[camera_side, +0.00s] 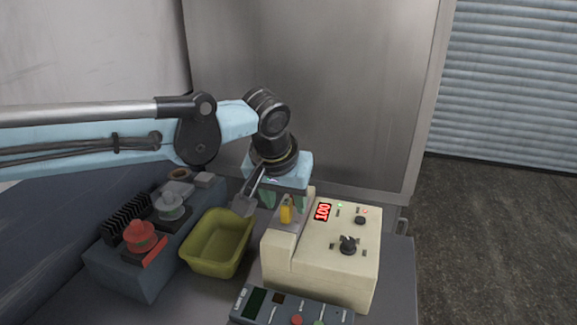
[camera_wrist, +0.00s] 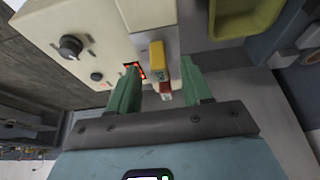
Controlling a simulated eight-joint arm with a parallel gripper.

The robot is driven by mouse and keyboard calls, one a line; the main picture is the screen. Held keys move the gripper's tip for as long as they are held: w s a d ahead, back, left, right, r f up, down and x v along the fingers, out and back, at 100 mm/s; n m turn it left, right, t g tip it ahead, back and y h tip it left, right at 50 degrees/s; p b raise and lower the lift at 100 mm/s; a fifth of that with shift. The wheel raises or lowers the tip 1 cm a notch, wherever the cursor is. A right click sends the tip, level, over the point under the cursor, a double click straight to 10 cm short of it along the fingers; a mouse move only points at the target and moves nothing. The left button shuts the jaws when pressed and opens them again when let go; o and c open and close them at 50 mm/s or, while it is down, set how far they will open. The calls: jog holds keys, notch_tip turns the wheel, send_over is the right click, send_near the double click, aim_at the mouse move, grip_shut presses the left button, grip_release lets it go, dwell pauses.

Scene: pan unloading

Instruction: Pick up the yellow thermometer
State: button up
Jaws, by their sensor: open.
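The yellow thermometer (camera_side: 286,213) is upright at the left part of the beige control box (camera_side: 330,250). In the wrist view the thermometer (camera_wrist: 157,57) shows a yellow body and a small red and white part near the gripper. My gripper (camera_side: 283,198) is over the box with its green fingers pointing down. In the wrist view my gripper (camera_wrist: 161,70) is open, with one finger on each side of the thermometer and a gap showing on both sides. Whether any finger touches it cannot be told. The thermometer's lower end is hard to make out.
A yellow-green bin (camera_side: 213,262) stands left of the box. A blue-grey rack (camera_side: 120,275) with red and grey knobbed parts is further left. A grey panel with buttons (camera_side: 290,308) lies in front. A metal cabinet (camera_side: 320,90) rises behind.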

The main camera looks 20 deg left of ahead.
jog(key=shift+x, duration=1.15)
grip_shut()
jog(key=shift+r, duration=0.1)
jog(key=shift+r, duration=4.95)
